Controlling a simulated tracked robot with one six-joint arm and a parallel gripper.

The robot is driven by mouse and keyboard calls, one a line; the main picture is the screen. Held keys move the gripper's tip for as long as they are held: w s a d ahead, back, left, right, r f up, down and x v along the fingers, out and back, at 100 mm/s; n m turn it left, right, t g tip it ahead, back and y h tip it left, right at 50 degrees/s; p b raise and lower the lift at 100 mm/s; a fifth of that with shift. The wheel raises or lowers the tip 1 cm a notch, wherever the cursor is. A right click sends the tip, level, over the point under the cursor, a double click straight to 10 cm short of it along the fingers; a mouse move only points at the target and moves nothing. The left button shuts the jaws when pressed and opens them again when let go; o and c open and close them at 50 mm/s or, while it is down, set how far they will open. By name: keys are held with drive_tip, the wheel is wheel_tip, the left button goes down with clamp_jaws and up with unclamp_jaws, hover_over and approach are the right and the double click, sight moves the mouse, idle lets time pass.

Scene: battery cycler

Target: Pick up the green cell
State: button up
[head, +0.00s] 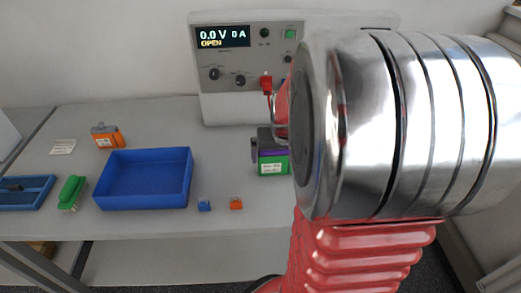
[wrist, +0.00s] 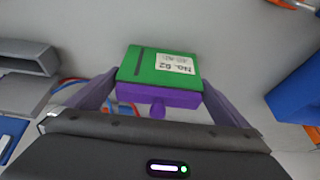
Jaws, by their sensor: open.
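The green cell (head: 273,166) stands on the bench right of the blue bin, with a white label on its front and a purple band above. In the head view my arm hides most of my gripper.
The blue bin (head: 145,203) is left of the cell, with small blue (head: 204,206) and orange (head: 236,204) pieces in front. The cycler (head: 225,95) stands behind, displaying OPEN.

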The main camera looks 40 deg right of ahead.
drive_tip(key=shift+w+f, duration=0.1)
drive_tip(key=shift+f, duration=0.2)
drive_tip(key=shift+c, duration=0.3)
drive_tip(key=shift+d+r, duration=0.1)
drive_tip(key=c, duration=1.2)
